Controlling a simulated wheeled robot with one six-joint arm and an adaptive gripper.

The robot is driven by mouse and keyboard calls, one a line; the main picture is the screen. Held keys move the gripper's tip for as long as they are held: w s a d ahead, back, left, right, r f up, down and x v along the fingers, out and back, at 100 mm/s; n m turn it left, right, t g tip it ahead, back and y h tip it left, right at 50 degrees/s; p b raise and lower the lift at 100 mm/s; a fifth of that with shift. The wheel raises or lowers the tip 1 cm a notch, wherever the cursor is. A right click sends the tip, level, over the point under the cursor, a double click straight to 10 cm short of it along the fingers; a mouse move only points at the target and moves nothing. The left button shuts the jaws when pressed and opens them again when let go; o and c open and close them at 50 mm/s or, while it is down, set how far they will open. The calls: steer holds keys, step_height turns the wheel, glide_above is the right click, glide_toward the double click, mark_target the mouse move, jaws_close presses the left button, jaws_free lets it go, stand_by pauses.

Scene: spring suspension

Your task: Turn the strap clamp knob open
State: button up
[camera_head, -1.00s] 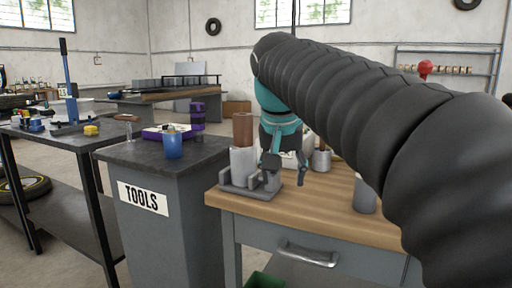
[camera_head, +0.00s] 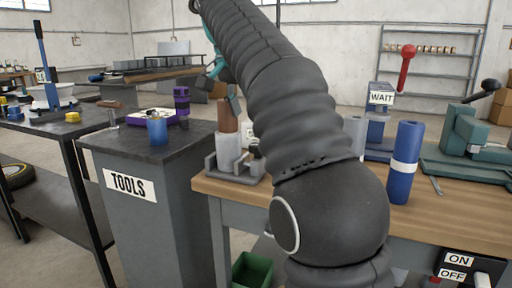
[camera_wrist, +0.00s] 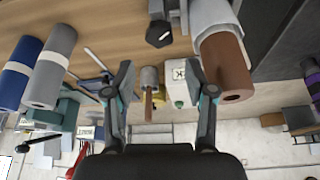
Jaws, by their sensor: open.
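The strap clamp is a grey fixture (camera_head: 232,175) at the left end of the wooden bench, around a pale cylinder with a brown cylinder (camera_head: 228,117) on top. The brown cylinder also shows in the wrist view (camera_wrist: 225,62), to the right of my right finger. A dark knob (camera_wrist: 158,35), which looks like the clamp knob, is in the wrist view, beyond and above my fingertips. In the head view my arm hides most of the knob area. My gripper (camera_wrist: 163,82) is open and empty, its fingers well apart and clear of the knob. One finger shows beside the brown cylinder in the head view.
The TOOLS cabinet (camera_head: 150,195) is at left. A green bin (camera_head: 252,270) is below the bench.

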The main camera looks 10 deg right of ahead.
mark_target(256, 146)
steer(key=b+x, duration=0.3)
steer(key=x, duration=0.6)
steer(key=shift+w+d+f, duration=0.1)
steer(key=shift+d+f, duration=0.05)
steer(key=shift+f, duration=0.25)
steer(key=c, duration=0.9)
